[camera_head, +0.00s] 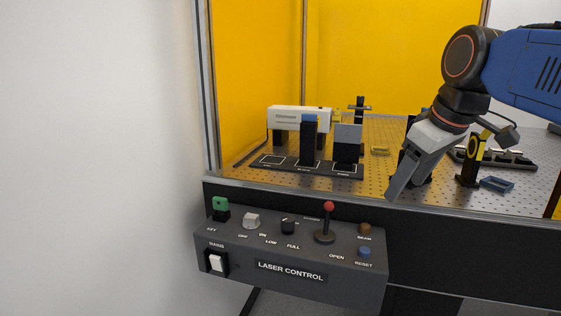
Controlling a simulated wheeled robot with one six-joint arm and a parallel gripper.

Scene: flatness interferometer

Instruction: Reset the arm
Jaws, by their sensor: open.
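My arm reaches in from the right edge with blue and black links and bends down at a dark wrist. My gripper (398,186) hangs from it, tilted down to the left, above the front edge of the perforated table (260,183). It is seen mostly from the side, with grey fingers. It is open, and I see nothing held in it. It is up and to the right of the laser control panel (290,278), apart from its knobs.
The panel bears a green key (220,206), a red-topped lever (328,210), a white switch (216,262) and a blue reset button (365,252). A white laser housing (290,118) and optic mounts stand behind. A yellow mount (473,147) stands close right of my gripper.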

